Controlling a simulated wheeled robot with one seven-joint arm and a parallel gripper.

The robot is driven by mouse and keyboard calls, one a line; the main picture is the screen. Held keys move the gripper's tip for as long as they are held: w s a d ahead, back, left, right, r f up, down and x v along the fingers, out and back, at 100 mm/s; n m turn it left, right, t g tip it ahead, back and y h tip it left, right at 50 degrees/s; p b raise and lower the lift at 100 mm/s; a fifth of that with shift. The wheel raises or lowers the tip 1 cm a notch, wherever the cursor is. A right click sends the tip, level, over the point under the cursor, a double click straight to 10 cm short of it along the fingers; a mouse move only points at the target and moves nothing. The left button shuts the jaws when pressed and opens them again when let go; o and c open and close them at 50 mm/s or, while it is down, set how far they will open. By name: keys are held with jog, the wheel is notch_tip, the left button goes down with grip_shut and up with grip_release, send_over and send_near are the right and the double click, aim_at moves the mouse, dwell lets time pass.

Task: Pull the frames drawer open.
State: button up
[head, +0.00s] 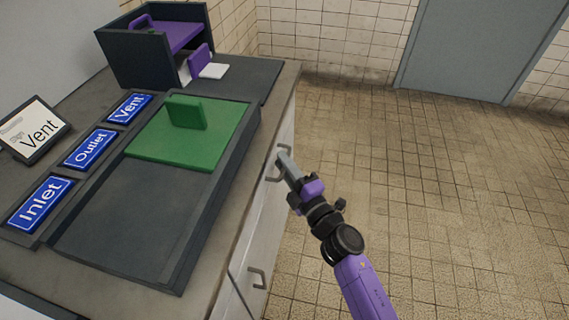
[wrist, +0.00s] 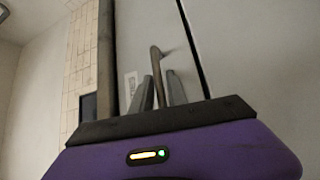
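A pale drawer front (wrist: 212,45) with a bent grey bar handle (wrist: 157,66) fills much of the wrist view. The drawer looks shut, flush with the cabinet. A small white label (wrist: 130,84) beside the handle is partly hidden and I cannot read it. In the head view the handle (head: 272,172) is on the bench's right side, near its far end. My gripper (head: 284,160) is at this handle. In the wrist view my gripper (wrist: 160,80) has its two fingers apart, one on each side of the handle bar, with a gap showing.
A second handle (head: 257,277) is on a nearer front of the same cabinet. The bench top holds a dark tray (head: 130,220) with a green panel (head: 208,140), blue signs (head: 88,148), a tablet (head: 34,130) and a dark rack (head: 120,62). The tiled floor (head: 440,190) to the right is clear.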

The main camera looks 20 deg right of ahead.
grip_shut()
dwell(1.3)
